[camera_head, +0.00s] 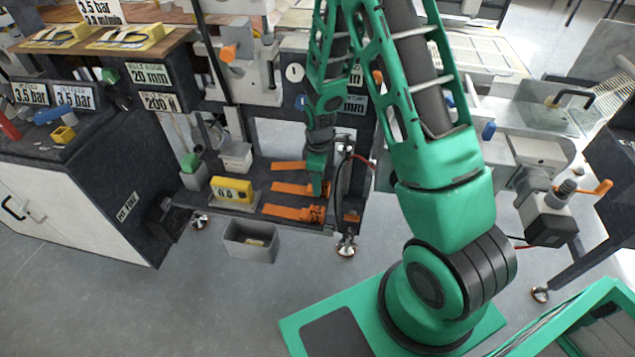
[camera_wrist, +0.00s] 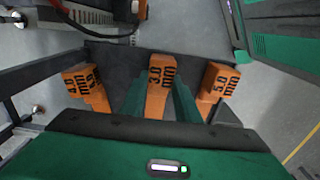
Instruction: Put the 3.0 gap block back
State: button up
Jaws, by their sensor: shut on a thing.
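The orange 3.0 mm gap block (camera_wrist: 158,75) is between the two green fingers of my gripper (camera_wrist: 160,105) in the wrist view. The fingers are shut on it, one on each side, and its label faces the camera. In the head view my gripper (camera_head: 318,186) is low over the dark shelf, at the right end of the middle orange block (camera_head: 290,188). I cannot tell whether the held block touches the shelf.
An orange 5.0 mm block (camera_wrist: 218,80) is to the right and another orange block (camera_wrist: 84,82) to the left. The dark shelf (camera_head: 245,212) also holds a yellow block (camera_head: 232,189). A grey bin (camera_head: 238,245) stands on the floor. A red cable (camera_head: 362,160) hangs near my gripper.

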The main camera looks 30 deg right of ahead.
jog(key=shift+f, duration=0.1)
jog(key=o, duration=1.2)
notch_tip(320, 180, up, 12)
